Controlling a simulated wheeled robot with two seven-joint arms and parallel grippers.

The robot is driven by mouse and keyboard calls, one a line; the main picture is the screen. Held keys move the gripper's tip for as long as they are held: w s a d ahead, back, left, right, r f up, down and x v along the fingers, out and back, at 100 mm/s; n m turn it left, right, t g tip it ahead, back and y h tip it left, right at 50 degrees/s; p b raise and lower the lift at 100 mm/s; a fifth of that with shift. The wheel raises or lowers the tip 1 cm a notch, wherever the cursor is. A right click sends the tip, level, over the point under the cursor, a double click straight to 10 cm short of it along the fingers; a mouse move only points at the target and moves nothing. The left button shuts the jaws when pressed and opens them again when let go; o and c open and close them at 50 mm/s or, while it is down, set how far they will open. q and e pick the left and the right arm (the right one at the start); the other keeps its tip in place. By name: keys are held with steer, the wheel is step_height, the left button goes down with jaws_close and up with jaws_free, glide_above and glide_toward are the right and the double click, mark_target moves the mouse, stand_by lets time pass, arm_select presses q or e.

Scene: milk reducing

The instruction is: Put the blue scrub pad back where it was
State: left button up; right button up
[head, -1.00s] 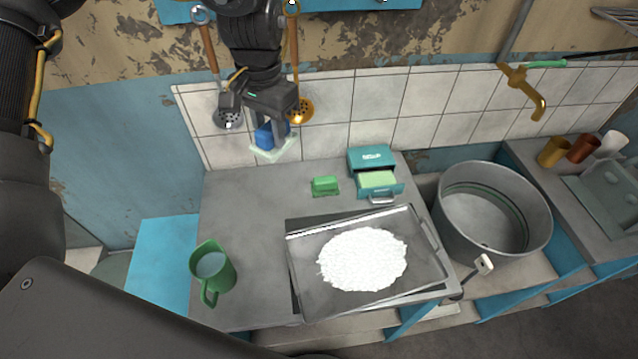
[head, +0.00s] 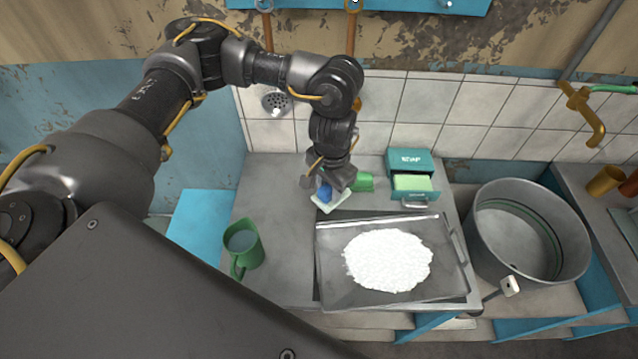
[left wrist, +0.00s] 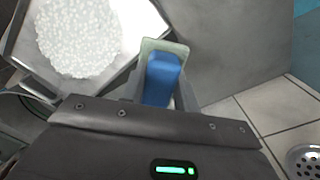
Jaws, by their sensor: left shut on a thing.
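The blue scrub pad (head: 325,194) has a blue grip on a pale base. My left gripper (head: 326,188) is shut on its blue grip, over the counter between the green block and the tray's top left corner. In the left wrist view the pad (left wrist: 162,78) sits between the fingers (left wrist: 160,85), with its pale base (left wrist: 165,45) beyond them. I cannot tell whether the base touches the counter. My right gripper is not in view.
A metal tray (head: 335,277) with a white heap (head: 388,260) lies close by. A green block (head: 363,181) is just behind the gripper. A teal soap box (head: 410,160) stands right of it. A green jug (head: 242,245) stands left, a metal pot (head: 527,235) right.

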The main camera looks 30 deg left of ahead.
arm_select(q)
steer(key=w+a+f, duration=0.5)
steer(key=w+f, duration=0.1)
steer(key=w, duration=0.1)
steer(key=w+a+f+b, duration=0.1)
steer(key=w+a+f, duration=0.2)
steer(key=shift+w+a+f, duration=0.3)
steer(key=shift+w, duration=0.05)
steer(key=shift+w+a+f+b, duration=0.15)
steer(key=shift+f+b, duration=0.4)
steer(key=shift+f, duration=1.2)
steer(key=o, duration=0.9)
steer(key=shift+f, duration=0.15)
step_height(320, 180, up, 12)
steer(key=shift+r+p, duration=0.2)
steer(key=shift+p, duration=0.9)
